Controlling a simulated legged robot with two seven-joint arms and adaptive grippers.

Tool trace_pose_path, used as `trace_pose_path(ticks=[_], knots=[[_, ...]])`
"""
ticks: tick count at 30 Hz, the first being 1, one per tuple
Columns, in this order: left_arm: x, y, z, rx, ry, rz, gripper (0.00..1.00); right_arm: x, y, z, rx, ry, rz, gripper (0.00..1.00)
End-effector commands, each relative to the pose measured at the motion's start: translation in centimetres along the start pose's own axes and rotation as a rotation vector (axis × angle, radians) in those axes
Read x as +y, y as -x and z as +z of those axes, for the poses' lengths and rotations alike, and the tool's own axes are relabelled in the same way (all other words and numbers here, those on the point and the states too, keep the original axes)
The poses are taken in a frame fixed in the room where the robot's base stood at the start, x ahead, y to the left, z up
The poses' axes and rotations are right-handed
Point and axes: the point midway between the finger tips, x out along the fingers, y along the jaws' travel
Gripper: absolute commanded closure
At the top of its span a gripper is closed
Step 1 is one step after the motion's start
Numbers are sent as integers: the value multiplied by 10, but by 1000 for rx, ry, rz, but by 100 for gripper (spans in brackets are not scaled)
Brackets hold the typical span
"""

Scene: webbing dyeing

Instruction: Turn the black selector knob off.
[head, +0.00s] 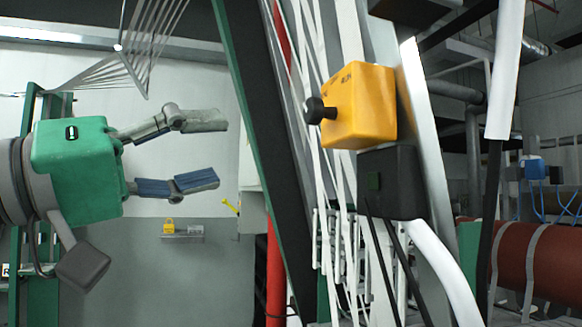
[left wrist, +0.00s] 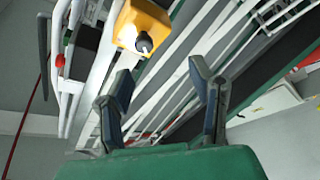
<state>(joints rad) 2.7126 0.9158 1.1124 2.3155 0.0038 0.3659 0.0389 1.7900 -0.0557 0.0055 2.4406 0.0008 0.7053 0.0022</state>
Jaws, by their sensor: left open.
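The black selector knob (head: 316,110) sticks out from the left face of a yellow box (head: 362,104), which is mounted on a slanted machine frame. In the left wrist view the knob (left wrist: 144,43) shows on the yellow box (left wrist: 140,20), beyond and between the fingertips, near the top. My left gripper (head: 215,150) is open and empty, to the left of the knob and clear of it. Its fingers point right, toward the frame. In the left wrist view the gripper (left wrist: 160,78) has its two fingers spread wide. My right gripper is not in view.
A black box (head: 390,182) sits just below the yellow box. White webbing strands (head: 300,60) and a green-edged dark beam (head: 262,130) run close to the knob's left. A white pipe (head: 445,265) curves below.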

Motion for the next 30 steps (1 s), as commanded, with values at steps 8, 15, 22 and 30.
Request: trace_pose_path(ticks=[8, 15, 22, 30], knots=[[17, 4, -21, 25, -11, 43, 51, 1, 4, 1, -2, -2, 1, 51], [15, -36, -28, 28, -5, 44, 51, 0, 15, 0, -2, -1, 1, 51], [22, -93, -20, 22, -11, 41, 51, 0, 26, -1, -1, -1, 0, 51], [24, -124, -18, 22, -13, 40, 51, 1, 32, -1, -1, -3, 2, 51]])
